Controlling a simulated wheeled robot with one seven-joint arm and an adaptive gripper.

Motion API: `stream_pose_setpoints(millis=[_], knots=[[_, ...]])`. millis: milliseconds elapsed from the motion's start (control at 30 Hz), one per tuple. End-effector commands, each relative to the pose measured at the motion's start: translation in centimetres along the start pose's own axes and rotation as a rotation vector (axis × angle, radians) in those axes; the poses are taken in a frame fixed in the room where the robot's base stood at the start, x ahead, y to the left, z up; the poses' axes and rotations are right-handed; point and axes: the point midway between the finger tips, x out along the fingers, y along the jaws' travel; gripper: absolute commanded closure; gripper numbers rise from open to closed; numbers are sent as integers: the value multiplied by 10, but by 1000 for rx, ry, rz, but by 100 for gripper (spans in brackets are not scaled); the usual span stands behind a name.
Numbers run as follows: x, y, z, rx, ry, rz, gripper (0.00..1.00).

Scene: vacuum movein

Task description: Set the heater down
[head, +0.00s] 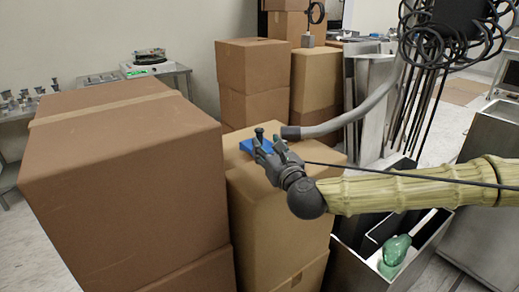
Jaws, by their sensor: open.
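My gripper (268,143) is open above the top of a cardboard box (257,205) in the middle of the head view. The end of a grey hose (345,119) shows just behind my gripper.
A large cardboard box (120,185) stands close at the left. More boxes (253,90) are stacked behind. A metal bin (345,262) with a green item (394,255) is below my arm. Black cables (425,85) hang at the right. A table (180,75) with equipment stands behind left.

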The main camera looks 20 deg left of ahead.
Motion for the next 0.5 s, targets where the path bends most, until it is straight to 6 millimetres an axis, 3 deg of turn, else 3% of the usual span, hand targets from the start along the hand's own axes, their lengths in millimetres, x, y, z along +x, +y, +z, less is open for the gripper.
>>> stream_pose_setpoints(millis=[133,500], knots=[[20,0,0,0,0,0,56],[47,-3,0,-1,-1,-1,56]])
